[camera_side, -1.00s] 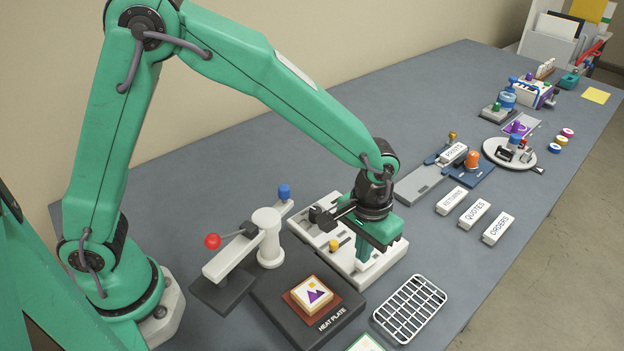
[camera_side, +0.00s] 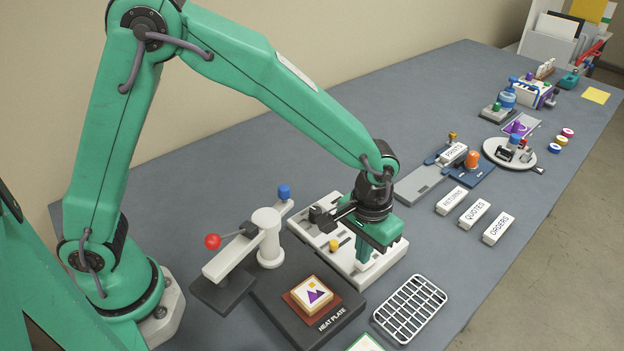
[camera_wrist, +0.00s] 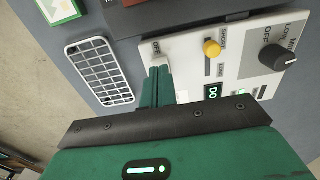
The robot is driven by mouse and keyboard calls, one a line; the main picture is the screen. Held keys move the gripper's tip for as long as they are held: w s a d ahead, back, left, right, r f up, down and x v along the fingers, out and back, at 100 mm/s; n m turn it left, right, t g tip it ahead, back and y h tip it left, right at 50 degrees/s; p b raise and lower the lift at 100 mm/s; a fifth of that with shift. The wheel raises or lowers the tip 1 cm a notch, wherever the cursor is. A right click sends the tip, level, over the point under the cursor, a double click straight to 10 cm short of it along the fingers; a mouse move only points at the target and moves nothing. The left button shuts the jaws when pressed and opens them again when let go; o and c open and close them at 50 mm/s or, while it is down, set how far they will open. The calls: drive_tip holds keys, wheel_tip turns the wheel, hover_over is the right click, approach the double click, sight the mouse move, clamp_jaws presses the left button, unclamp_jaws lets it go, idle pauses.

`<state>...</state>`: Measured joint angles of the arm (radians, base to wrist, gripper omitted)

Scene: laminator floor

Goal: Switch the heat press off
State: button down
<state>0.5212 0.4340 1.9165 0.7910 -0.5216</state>
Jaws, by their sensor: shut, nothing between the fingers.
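The heat press's white control panel (camera_side: 330,225) stands behind the heat plate (camera_side: 265,292), under my gripper. In the wrist view the panel (camera_wrist: 195,70) carries a dark round knob (camera_wrist: 279,57) by LOW, MIN and OFF markings, a yellow slider (camera_wrist: 212,48) between SHORT and LONG, and a partly covered display (camera_wrist: 212,92) with lit green characters. My gripper (camera_wrist: 158,72) is shut and empty. Its fingertips are at a pale switch-like part (camera_wrist: 153,50) at the panel's end, touching or just above it; I cannot tell which. The fingers hide part of it, and its small lettering is unclear.
A picture tile (camera_side: 313,292) lies on the heat plate. The press arm with its red ball (camera_side: 212,241) is swung to the left. A white wire rack (camera_side: 410,308) lies right of the plate. Label blocks (camera_side: 473,213) stand further right, with bare table between.

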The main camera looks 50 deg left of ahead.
drive_tip(key=shift+f, duration=0.8)
idle(0.7)
drive_tip(key=shift+r, duration=3.5)
drive_tip(key=shift+a+r, duration=0.1)
drive_tip(key=s+a+r+t, duration=0.2)
drive_tip(key=s+a+r, duration=0.3)
drive_tip(key=a+r, duration=0.6)
drive_tip(key=s+a+r+t, duration=0.1)
drive_tip(key=s+a+t, duration=0.2)
drive_tip(key=s+a, duration=0.7)
drive_tip(key=shift+a+r+t, duration=0.15)
drive_tip(key=shift+r+t, duration=0.15)
